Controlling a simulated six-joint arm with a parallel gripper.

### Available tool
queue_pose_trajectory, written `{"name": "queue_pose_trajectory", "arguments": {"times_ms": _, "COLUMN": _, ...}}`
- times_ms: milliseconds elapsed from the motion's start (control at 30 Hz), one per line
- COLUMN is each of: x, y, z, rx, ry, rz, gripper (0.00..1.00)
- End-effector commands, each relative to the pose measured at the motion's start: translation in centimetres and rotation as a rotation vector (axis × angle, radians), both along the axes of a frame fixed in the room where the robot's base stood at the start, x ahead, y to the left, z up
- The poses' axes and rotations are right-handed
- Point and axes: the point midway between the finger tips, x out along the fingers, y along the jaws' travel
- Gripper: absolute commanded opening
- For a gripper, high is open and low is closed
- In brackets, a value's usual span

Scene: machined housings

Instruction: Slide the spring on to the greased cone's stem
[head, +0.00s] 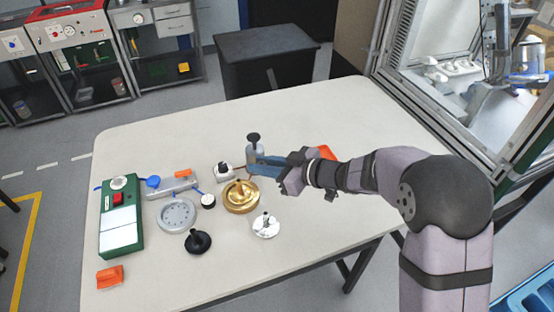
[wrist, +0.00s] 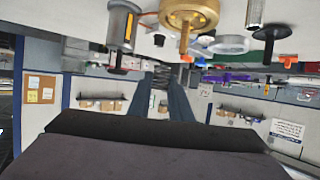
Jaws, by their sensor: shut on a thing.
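My gripper (head: 256,166) reaches in from the right over the table in the head view, its blue fingers pointing left. In the wrist view its two fingers (wrist: 160,80) are close together at a small dark coil, the spring (wrist: 160,72), held between their tips. In the head view the fingers hide the spring. A black cone-shaped piece with an upright stem (head: 198,242) stands on the near part of the table, left of and nearer than the gripper, apart from it. I take it for the greased cone; I cannot see grease on it.
A brass housing (head: 241,197) stands just below the fingers. A grey cylinder with a black top (head: 254,146) is close by the fingertips. The table's right front is clear.

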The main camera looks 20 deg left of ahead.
Motion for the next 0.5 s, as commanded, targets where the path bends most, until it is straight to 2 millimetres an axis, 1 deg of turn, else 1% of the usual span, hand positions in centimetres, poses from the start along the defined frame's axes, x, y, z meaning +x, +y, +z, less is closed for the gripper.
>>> {"name": "queue_pose_trajectory", "arguments": {"times_ms": 33, "x": -1.4, "y": 1.2, "z": 1.2, "rx": -0.001, "ry": 0.002, "rz": 0.032, "gripper": 0.00}}
{"name": "queue_pose_trajectory", "arguments": {"times_ms": 200, "x": -5.5, "y": 4.5, "z": 2.7, "rx": -0.002, "ry": 0.002, "rz": 0.102, "gripper": 0.00}}
{"name": "queue_pose_trajectory", "arguments": {"times_ms": 300, "x": -6.8, "y": 6.0, "z": 3.3, "rx": -0.002, "ry": 0.002, "rz": 0.097, "gripper": 0.00}}
{"name": "queue_pose_trajectory", "arguments": {"times_ms": 367, "x": -7.1, "y": 6.7, "z": 3.5, "rx": -0.002, "ry": 0.002, "rz": 0.082, "gripper": 0.00}}
{"name": "queue_pose_trajectory", "arguments": {"times_ms": 467, "x": -6.5, "y": 7.0, "z": 3.2, "rx": -0.001, "ry": 0.000, "rz": 0.040, "gripper": 0.00}}
{"name": "queue_pose_trajectory", "arguments": {"times_ms": 500, "x": -5.9, "y": 6.9, "z": 3.0, "rx": -0.001, "ry": 0.001, "rz": 0.015, "gripper": 0.00}}
